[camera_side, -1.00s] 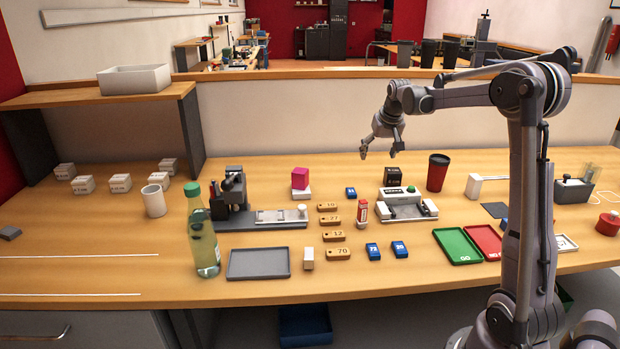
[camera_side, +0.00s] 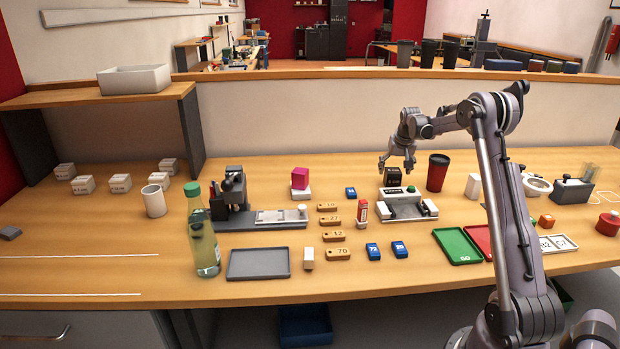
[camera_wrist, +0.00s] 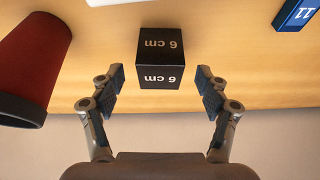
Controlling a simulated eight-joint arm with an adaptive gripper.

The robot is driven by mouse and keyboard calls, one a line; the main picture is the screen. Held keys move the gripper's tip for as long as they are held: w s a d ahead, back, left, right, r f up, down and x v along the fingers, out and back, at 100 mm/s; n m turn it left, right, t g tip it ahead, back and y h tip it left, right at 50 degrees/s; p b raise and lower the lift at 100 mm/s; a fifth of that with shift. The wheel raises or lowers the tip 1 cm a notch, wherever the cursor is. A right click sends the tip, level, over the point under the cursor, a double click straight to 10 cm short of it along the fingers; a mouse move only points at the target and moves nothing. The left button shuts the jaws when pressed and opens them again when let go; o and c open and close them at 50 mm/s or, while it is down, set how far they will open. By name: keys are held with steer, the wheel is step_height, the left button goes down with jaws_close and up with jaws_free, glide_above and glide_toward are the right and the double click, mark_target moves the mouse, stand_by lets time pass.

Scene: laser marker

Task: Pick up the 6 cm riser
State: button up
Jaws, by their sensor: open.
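The 6 cm riser is a black cube (camera_wrist: 160,58) with white "6 cm" lettering on two faces in the wrist view. It sits on the wooden table. In the side view the black riser (camera_side: 393,174) stands behind the grey and white device with the green top, partly hidden by my gripper. My gripper (camera_side: 396,170) is above and close to it, pointing down. In the wrist view my gripper (camera_wrist: 161,92) has its two fingers spread wide, one to each side of the riser, with gaps between. Nothing is held.
A dark red cup (camera_side: 437,173) stands right of the riser; it also shows in the wrist view (camera_wrist: 38,68). The device with the green top (camera_side: 408,203) is just in front. A blue numbered tag (camera_side: 351,192) lies to the left. The wall is behind.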

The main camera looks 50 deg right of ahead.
mark_target(394, 171)
steer(key=shift+x, duration=2.2)
steer(key=c, duration=1.3)
jaws_close()
steer(key=shift+r, duration=0.15)
